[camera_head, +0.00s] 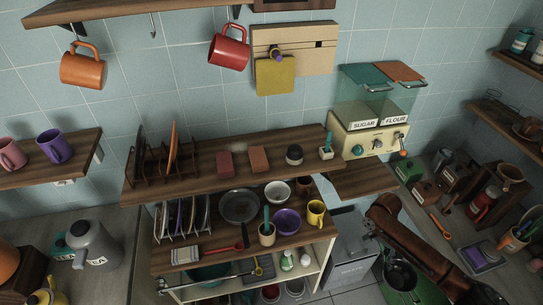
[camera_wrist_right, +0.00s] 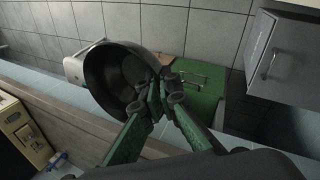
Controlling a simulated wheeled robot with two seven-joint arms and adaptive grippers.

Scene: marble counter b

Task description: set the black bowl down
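The black bowl (camera_head: 402,278) is at the lower right of the head view, under the end of my right arm. In the right wrist view the bowl (camera_wrist_right: 112,72) shows its dark hollow inside, and its near rim is between the green fingers of my right gripper (camera_wrist_right: 166,100). The fingers look closed on that rim. In the head view my right gripper (camera_head: 391,263) is small and dark, partly merged with the bowl. Whether the bowl's underside touches anything is hidden. My left gripper is not in view.
A green surface (camera_head: 428,284) lies around the bowl; it also shows beyond it in the wrist view (camera_wrist_right: 205,82). A grey cabinet (camera_head: 350,250) stands to its left. A loaded shelf rack (camera_head: 305,235) is farther left. A crowded counter with a purple-topped box (camera_head: 483,255) is right.

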